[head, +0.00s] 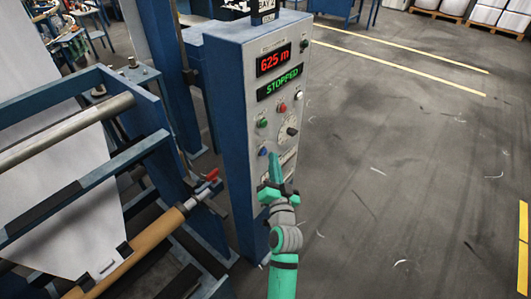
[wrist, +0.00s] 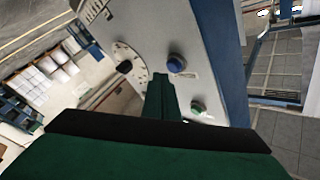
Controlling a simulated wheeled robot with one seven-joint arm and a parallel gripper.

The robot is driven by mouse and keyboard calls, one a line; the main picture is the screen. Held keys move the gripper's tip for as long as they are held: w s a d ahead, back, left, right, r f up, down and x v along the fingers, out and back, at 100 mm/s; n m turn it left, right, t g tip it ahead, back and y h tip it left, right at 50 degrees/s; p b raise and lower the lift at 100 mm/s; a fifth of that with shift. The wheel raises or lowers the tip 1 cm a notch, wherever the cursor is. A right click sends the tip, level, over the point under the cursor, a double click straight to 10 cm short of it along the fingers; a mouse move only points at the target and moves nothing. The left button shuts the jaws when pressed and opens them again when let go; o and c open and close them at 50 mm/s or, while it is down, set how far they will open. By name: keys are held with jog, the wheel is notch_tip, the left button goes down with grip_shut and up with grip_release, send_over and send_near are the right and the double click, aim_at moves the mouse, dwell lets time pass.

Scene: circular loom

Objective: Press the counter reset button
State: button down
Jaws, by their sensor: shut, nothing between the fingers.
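The control panel (head: 239,90) is a tall blue cabinet with a light grey face. Its red display (head: 273,60) reads 625 m and its green display (head: 279,82) reads STOPPED. A blue button (head: 263,152) sits low on the face and shows in the wrist view (wrist: 176,63). A green button (head: 262,123) is above it, also in the wrist view (wrist: 197,107). I cannot read which button is the counter reset. My gripper (head: 275,160) is shut and empty, its tips just right of the blue button. In the wrist view the tips (wrist: 160,78) are left of it; contact is unclear.
A red button (head: 282,107), a white button (head: 298,95) and a black knob (head: 292,131) share the panel face. The loom's blue frame and wooden roller (head: 150,245) stand left of the panel. Open floor (head: 400,160) lies to the right.

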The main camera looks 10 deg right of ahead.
jog(key=shift+w+a, duration=0.1)
jog(key=shift+w, duration=0.05)
jog(key=shift+w+a, duration=0.15)
dwell(0.4)
jog(key=shift+w+a, duration=0.3)
jog(key=shift+w, duration=0.1)
dwell(1.0)
jog(key=shift+s+d, duration=0.55)
jog(key=shift+s, duration=0.15)
jog(key=shift+s+d, duration=0.8)
jog(key=shift+s, duration=0.2)
jog(key=shift+s+d, duration=0.75)
jog(key=shift+s, duration=0.25)
